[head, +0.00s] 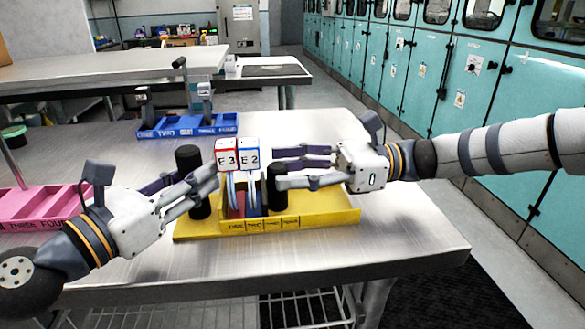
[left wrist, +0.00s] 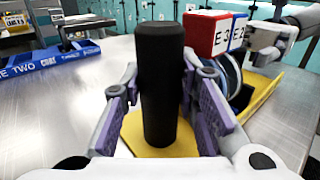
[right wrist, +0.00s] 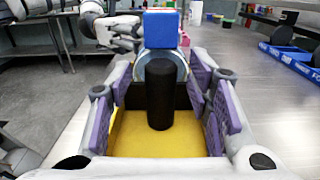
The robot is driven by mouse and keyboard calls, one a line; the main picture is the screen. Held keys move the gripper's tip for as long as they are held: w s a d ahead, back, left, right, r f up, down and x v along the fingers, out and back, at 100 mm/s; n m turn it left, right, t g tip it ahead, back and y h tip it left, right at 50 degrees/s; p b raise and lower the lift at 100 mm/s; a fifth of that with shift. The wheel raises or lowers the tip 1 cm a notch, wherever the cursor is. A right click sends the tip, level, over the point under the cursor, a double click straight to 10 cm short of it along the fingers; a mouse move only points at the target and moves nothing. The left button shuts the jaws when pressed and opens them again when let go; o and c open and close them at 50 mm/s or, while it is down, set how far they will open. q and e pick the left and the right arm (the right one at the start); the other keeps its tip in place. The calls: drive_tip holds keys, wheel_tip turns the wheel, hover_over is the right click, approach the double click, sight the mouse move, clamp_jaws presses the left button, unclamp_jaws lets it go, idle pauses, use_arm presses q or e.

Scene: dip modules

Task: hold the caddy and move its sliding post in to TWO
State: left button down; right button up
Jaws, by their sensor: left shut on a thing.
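The yellow caddy (head: 310,219) lies on the metal table with a labelled front wall. Its left black post (head: 198,203) stands at the left end; my left gripper (head: 205,183) is shut on it, one finger on each side in the left wrist view (left wrist: 160,95). The sliding black post (head: 277,195) stands upright right of the modules. My right gripper (head: 277,168) is open around it, with gaps on both sides in the right wrist view (right wrist: 160,95). A red module E3 (head: 227,155) and blue module E2 (head: 249,153) stand side by side in the caddy, left of the sliding post.
A blue caddy (head: 190,127) stands behind on the table. A pink caddy (head: 35,207) lies at the left, partly behind my left arm. Bare table (head: 410,235) lies right of the yellow caddy. Teal cabinets (head: 400,70) line the right wall.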

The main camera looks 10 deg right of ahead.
sight(185, 150)
drive_tip(key=d, duration=1.2)
use_arm(q)
drive_tip(key=c, duration=1.1)
unclamp_jaws()
drive_tip(key=shift+r+p, duration=1.45)
drive_tip(key=shift+r, duration=2.45)
use_arm(e)
wheel_tip(185, 150, up, 9)
drive_tip(key=s+n, duration=0.1)
drive_tip(key=shift+s+n, duration=0.3)
drive_tip(key=shift+s, duration=0.1)
